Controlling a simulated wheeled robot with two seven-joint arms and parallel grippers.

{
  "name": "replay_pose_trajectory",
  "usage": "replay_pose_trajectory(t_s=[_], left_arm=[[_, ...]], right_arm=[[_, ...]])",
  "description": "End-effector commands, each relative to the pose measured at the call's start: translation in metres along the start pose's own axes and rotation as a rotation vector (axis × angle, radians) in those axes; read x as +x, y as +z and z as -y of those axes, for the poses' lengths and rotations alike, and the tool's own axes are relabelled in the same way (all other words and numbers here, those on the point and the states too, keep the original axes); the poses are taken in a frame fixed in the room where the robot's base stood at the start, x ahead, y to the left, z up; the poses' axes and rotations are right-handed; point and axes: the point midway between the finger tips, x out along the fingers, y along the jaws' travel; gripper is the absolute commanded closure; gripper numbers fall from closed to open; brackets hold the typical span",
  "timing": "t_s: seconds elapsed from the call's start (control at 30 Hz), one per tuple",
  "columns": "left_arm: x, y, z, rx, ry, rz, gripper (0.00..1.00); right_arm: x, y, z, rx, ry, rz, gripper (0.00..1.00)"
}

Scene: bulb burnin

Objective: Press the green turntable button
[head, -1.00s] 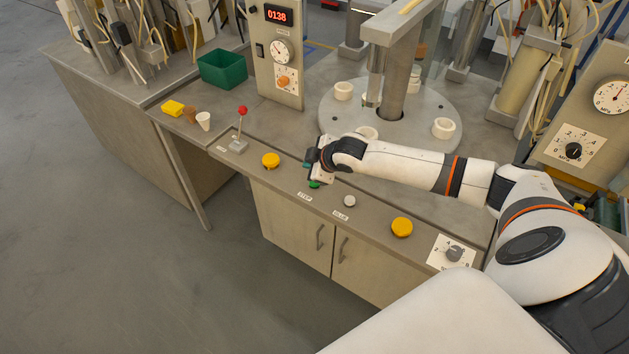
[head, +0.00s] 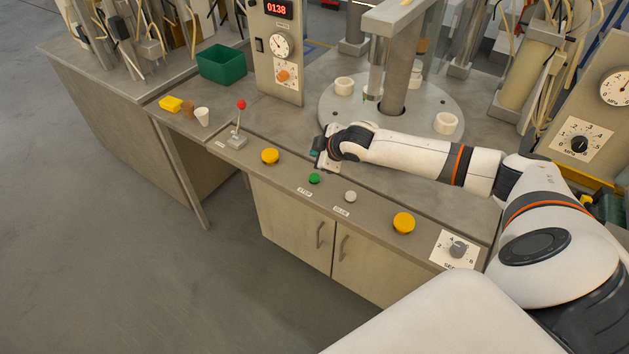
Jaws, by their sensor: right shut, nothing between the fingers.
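The green button (head: 314,179) sits on the front ledge of the bench, above a small white label that seems to read STEP. It is in full view and nothing touches it. My right gripper (head: 318,158) is just behind and above the button, apart from it, at the end of the white arm that comes in from the right. Its fingers are shut and empty. The turntable (head: 336,112) is a round grey plate behind the gripper, with white ring-shaped holders on it. My left gripper is not in view.
Along the ledge are a yellow button (head: 270,156), a white button (head: 350,196), another yellow button (head: 403,222), a dial (head: 457,249) and a red-knobbed lever (head: 240,122).

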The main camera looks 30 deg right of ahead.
Motion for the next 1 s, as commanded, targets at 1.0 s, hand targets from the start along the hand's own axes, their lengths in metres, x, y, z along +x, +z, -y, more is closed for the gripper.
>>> replay_pose_trajectory(t_s=[1.0], left_arm=[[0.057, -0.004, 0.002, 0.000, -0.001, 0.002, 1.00]], right_arm=[[0.046, -0.034, -0.033, 0.000, 0.000, -0.001, 1.00]])
